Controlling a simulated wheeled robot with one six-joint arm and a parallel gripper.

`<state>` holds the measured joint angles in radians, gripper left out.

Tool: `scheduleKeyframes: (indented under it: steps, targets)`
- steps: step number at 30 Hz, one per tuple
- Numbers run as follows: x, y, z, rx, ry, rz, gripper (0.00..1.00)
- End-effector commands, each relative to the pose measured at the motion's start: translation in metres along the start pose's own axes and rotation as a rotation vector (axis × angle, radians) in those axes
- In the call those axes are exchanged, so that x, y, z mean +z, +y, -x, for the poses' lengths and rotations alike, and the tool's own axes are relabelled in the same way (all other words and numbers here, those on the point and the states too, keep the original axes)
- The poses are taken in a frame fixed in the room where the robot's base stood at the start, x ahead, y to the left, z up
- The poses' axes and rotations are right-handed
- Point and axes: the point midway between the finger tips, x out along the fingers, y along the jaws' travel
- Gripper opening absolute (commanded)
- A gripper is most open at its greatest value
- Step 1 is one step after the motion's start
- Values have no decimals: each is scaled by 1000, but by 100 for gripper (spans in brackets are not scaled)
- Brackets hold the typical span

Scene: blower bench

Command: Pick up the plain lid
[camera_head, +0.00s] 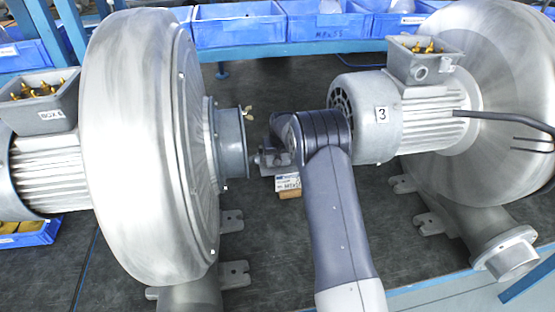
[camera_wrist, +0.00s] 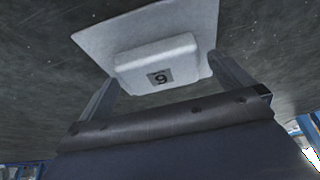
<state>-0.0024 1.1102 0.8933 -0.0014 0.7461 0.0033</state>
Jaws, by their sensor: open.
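A pale grey, lid-like plate (camera_wrist: 102,38) lies on the dark bench in the wrist view. A raised block (camera_wrist: 157,58) on it bears a small label with a digit, 9 or an inverted 6. I cannot tell whether this is the plain lid. My gripper (camera_wrist: 163,72) is open, with one finger at each side of the block and a gap to it. In the head view my gripper (camera_head: 264,159) is between the two blowers, low over the bench, and my arm hides part of the area.
A left blower (camera_head: 140,140) and a right blower (camera_head: 500,120) flank my arm, with uncovered terminal boxes (camera_head: 40,98) (camera_head: 424,60). A small labelled block (camera_head: 288,184) lies just below my gripper. Blue bins (camera_head: 240,30) line the back. Bare bench shows in front.

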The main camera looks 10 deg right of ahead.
Motion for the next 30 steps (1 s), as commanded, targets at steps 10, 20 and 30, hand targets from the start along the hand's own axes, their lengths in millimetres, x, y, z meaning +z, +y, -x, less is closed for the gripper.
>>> scheduleKeyframes:
  steps: [10,20,30]
  targets:
    - [0,0,-7,0,1,0,100]
    - [0,0,-7,0,1,0,73]
    - [0,0,-7,0,2,0,52]
